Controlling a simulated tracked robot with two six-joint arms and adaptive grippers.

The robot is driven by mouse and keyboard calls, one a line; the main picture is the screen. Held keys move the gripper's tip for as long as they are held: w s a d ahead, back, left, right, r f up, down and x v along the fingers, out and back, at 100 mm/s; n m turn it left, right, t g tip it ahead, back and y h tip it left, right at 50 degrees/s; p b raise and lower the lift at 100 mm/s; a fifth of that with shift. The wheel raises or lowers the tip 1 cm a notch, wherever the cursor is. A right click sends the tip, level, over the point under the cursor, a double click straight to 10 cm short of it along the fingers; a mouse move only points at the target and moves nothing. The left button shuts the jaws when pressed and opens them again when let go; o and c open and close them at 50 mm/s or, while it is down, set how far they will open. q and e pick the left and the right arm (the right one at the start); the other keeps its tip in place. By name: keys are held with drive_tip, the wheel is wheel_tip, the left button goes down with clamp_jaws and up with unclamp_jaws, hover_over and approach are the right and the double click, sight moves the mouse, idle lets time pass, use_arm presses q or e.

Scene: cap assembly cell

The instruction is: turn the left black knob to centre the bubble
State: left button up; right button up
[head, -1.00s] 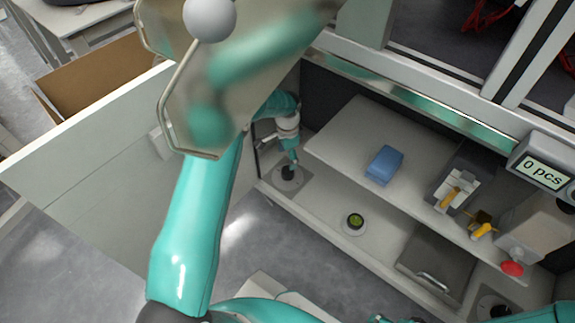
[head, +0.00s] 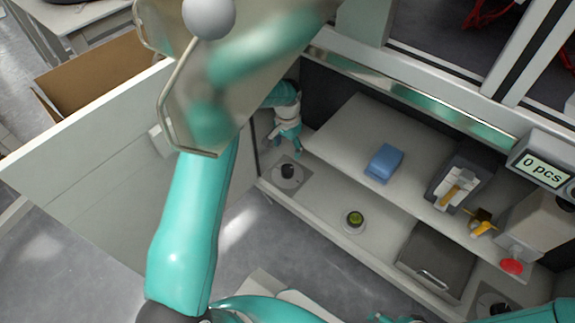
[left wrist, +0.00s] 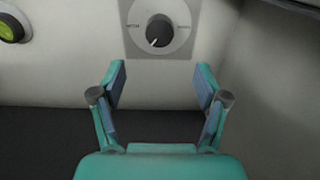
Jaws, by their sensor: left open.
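The left black knob (head: 288,171) stands on a grey plate at the left end of the lower shelf. In the left wrist view the knob (left wrist: 159,31) shows at the top, its white mark pointing down and slightly left. My left gripper (head: 292,153) is just behind and above the knob, apart from it. In the wrist view the gripper (left wrist: 160,84) is open, with nothing between its fingers. The round green bubble level (head: 355,219) sits right of the knob; it also shows, cut off, in the wrist view (left wrist: 9,30). The bubble's position is too small to tell. My right gripper is not seen.
A blue block (head: 384,162) and a grey holder with a yellow part (head: 458,183) stand on the raised shelf. A red button (head: 512,267) and another black knob (head: 497,303) are at the right. A grey side wall stands close beside the left gripper.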

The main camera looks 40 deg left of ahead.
use_arm(q)
wheel_tip(320, 180, up, 5)
drive_tip(key=n+p, duration=0.7)
drive_tip(key=n, duration=0.2)
wheel_tip(320, 180, down, 17)
drive_tip(key=b, duration=0.7)
drive_tip(key=c, duration=1)
drive_tip(key=shift+d+r+m, duration=0.1)
drive_tip(key=shift+d+m, duration=0.2)
drive_tip(key=shift+c, duration=0.8)
drive_tip(key=shift+a, duration=0.2)
